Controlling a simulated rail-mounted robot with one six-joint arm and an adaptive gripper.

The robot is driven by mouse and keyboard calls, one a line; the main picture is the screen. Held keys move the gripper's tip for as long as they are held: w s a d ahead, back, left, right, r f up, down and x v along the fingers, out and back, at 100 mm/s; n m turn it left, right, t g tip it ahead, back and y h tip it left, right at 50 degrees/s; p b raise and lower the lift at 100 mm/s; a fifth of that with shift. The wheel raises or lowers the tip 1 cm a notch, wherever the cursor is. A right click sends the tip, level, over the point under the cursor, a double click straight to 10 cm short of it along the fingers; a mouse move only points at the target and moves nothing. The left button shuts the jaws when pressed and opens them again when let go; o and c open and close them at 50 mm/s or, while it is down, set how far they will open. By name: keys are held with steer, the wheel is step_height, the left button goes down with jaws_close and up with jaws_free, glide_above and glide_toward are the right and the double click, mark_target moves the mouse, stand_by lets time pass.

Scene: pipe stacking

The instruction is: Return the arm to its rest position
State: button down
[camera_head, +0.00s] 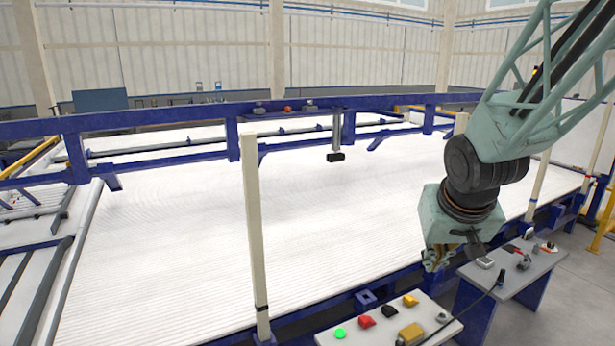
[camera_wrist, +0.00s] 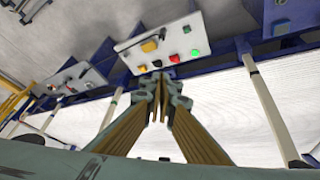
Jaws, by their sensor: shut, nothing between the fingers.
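My gripper (camera_head: 440,262) hangs below the dark wrist joint at the right of the head view, beside the near right edge of the white ribbed bed (camera_head: 180,260). It appears above the gap near the button panel, pointing down. In the wrist view its brown fingers (camera_wrist: 159,86) run together toward the middle, shut and empty. The green arm comes down from the upper right of the head view. No pipe is in the gripper.
A button panel (camera_head: 375,338) with green, red and yellow buttons stands below the gripper. A grey table (camera_head: 510,268) with small tools is at the right. Pale upright posts (camera_head: 254,220) and a blue frame (camera_head: 180,122) border the bed. The air above the bed is largely clear.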

steer(key=s+a+r, duration=0.2)
steer(key=s+r, duration=0.1)
steer(key=s, duration=0.8)
steer(key=s+a+r+g, duration=0.1)
steer(key=s+a+r, duration=0.2)
steer(key=s, duration=0.8)
steer(key=s+a+r+n+y, duration=0.1)
steer(key=s+r, duration=0.3)
steer(key=s, duration=0.7)
steer(key=shift+s+a+r+g, duration=0.2)
steer(key=shift+s+a+g, duration=0.15)
steer(key=shift+a, duration=0.35)
